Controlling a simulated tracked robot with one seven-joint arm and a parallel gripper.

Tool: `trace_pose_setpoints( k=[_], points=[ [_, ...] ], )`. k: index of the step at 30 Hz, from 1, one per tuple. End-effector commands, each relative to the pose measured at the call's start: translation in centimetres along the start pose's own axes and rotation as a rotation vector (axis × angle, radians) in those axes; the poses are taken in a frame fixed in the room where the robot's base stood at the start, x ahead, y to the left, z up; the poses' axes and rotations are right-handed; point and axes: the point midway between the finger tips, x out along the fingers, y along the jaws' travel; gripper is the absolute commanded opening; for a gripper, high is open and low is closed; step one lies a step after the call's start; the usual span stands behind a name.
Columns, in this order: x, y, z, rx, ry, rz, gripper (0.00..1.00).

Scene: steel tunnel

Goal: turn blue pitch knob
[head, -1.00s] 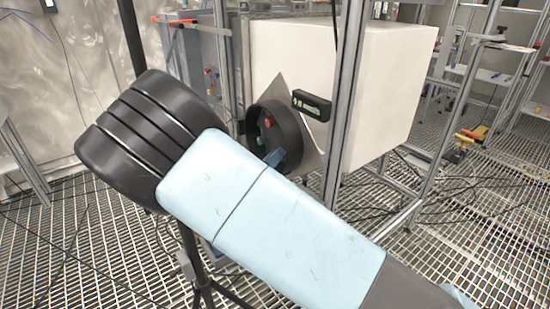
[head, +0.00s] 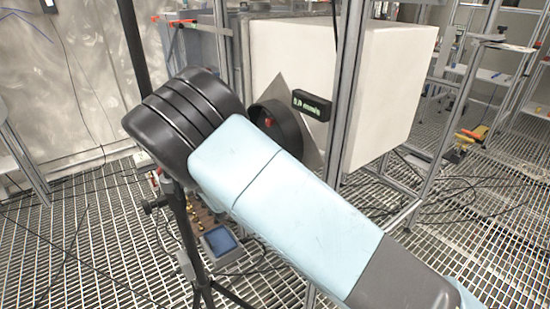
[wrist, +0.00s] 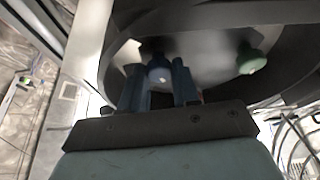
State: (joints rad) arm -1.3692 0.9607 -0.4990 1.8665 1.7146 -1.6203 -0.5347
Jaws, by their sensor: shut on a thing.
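The blue knob (wrist: 158,77) sits inside a dark round housing in the wrist view. My gripper (wrist: 159,70) is shut on it, with one blue finger on each side. A green knob (wrist: 250,60) is to the right of the fingers, apart from them. In the head view the black ring of the housing (head: 291,122) shows beside my arm, with a red knob (head: 269,122) inside. My arm hides the blue knob and the gripper there.
A black display with green characters (head: 311,105) is mounted beside the ring, on a large white box (head: 385,90). A metal post (head: 345,90) stands close to the right. A dark tripod stand (head: 185,225) is behind my arm. Cables lie on the grating floor.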

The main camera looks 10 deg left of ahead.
Motion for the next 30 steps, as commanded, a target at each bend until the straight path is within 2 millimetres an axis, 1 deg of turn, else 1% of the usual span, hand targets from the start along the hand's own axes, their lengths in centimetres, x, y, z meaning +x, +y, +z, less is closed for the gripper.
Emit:
trace_pose_setpoints(
  k=[11,12,18,20,30],
  points=[
    [-0.24,-0.02,0.11,0.003,-0.003,-0.002,0.0],
    [-0.25,-0.02,0.11,0.003,-0.003,-0.002,0.33],
    [-0.17,0.0,0.06,0.003,-0.002,-0.001,0.52],
    [-0.15,0.0,0.05,0.003,-0.001,0.0,0.56],
    [-0.12,0.04,0.01,-0.023,0.0,-0.01,0.56]
  ],
)
